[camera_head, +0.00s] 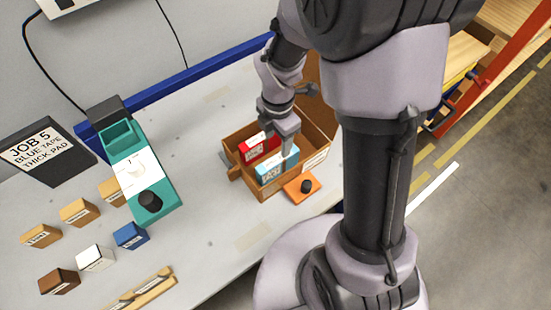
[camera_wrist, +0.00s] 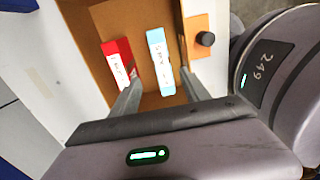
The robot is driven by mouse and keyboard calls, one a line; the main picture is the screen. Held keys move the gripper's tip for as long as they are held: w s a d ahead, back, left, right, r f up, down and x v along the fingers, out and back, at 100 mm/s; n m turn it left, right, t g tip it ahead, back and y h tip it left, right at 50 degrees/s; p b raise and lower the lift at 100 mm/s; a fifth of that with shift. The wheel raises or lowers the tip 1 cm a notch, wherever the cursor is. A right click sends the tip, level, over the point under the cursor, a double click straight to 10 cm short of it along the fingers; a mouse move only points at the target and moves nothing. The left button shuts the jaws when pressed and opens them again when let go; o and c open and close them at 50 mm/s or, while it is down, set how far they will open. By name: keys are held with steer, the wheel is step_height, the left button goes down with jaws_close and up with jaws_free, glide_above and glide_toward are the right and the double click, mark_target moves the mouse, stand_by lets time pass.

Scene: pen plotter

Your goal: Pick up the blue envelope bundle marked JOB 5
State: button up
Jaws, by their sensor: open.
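A light-blue bundle (camera_head: 277,170) with a white label stands in an open brown box (camera_head: 317,143). It also shows in the wrist view (camera_wrist: 156,45); its label marks are too small to read. A red bundle (camera_head: 262,145) with a white label stands beside it, on the left in the wrist view (camera_wrist: 116,55). My gripper (camera_head: 288,148) is over the box, pointing down. In the wrist view its open fingers (camera_wrist: 160,77) lie either side of the light-blue bundle's lower end, the left one between the two bundles. Contact cannot be told.
An orange plate with a black knob (camera_head: 305,186) sits beside the box. A teal device (camera_head: 163,199) stands to the left. A sign (camera_head: 45,152) reads JOB 5, BLUE TAPE, THICK PAD. Several small blocks, including a blue one (camera_head: 131,236), lie on the grey table (camera_head: 200,260).

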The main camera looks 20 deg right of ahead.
mark_target(278, 159)
steer(key=f+b, duration=0.1)
steer(key=f, duration=0.2)
steer(key=f+b, duration=0.2)
steer(key=f, duration=0.2)
steer(key=f+b, duration=0.1)
steer(key=f, duration=0.2)
steer(key=shift+s+f+b, duration=0.25)
steer(key=shift+b, duration=0.05)
steer(key=shift+r, duration=0.15)
steer(key=shift+c, duration=1)
jaws_close()
